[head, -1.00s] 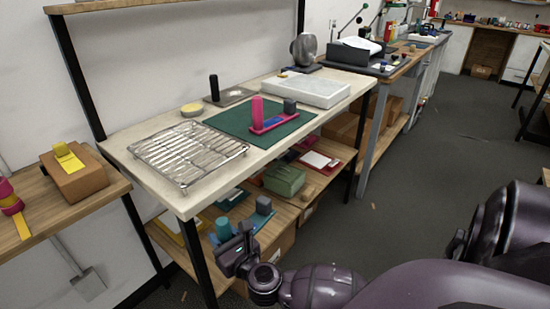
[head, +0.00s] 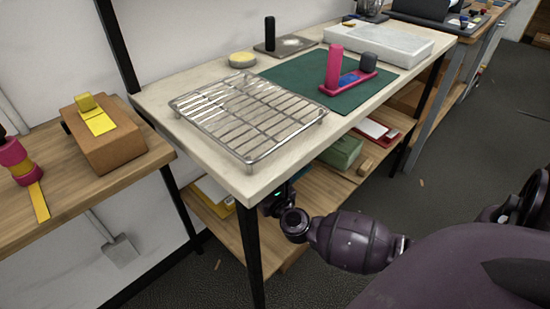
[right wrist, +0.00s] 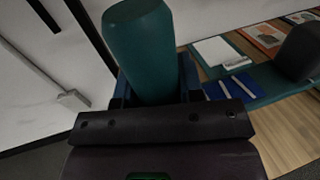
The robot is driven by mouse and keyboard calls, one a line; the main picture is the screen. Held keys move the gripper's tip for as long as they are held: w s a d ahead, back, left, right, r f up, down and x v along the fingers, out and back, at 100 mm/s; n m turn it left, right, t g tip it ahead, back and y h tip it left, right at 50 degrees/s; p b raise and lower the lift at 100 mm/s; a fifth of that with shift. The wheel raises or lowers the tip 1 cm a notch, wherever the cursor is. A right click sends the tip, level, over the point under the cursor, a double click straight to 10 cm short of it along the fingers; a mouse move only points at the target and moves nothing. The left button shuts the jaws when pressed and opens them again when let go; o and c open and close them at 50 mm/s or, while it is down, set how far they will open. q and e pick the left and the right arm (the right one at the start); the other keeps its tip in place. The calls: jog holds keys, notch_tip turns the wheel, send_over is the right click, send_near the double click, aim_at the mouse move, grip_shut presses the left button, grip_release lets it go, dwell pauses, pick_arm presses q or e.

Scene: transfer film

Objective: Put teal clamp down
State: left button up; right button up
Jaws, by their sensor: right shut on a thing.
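The teal clamp shows in the right wrist view as an upright teal post (right wrist: 140,45), with a teal bar and a dark block (right wrist: 302,52) to the right. My right gripper (right wrist: 155,88) is shut on the teal post. In the head view my right wrist (head: 292,220) is at the near corner of the table, below the tabletop. The worktop edge hides the fingers and the clamp there. Whether the clamp touches the lower shelf (head: 318,190) I cannot tell. My left gripper is not in view.
The worktop (head: 170,110) above holds a wire rack (head: 245,112), a green mat (head: 300,78) and a pink clamp (head: 334,68). A green case (head: 341,152) lies on the lower shelf. A black table leg (head: 250,255) stands close to my wrist.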

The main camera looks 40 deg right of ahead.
notch_tip(320, 180, down, 14)
jog(key=b, duration=0.5)
jog(key=shift+f+b, duration=0.3)
jog(key=shift+f, duration=0.25)
notch_tip(320, 180, down, 4)
jog(key=shift+r+b, duration=0.25)
jog(key=shift+b, duration=0.45)
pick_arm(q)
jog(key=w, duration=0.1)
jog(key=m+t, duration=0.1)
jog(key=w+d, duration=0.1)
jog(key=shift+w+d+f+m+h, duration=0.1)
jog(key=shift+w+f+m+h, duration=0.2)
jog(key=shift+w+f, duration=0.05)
pick_arm(e)
jog(key=shift+r, duration=0.2)
jog(key=shift+f, duration=0.3)
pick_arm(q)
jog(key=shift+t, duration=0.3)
pick_arm(e)
jog(key=o, duration=1.1)
jog(key=shift+r, duration=0.1)
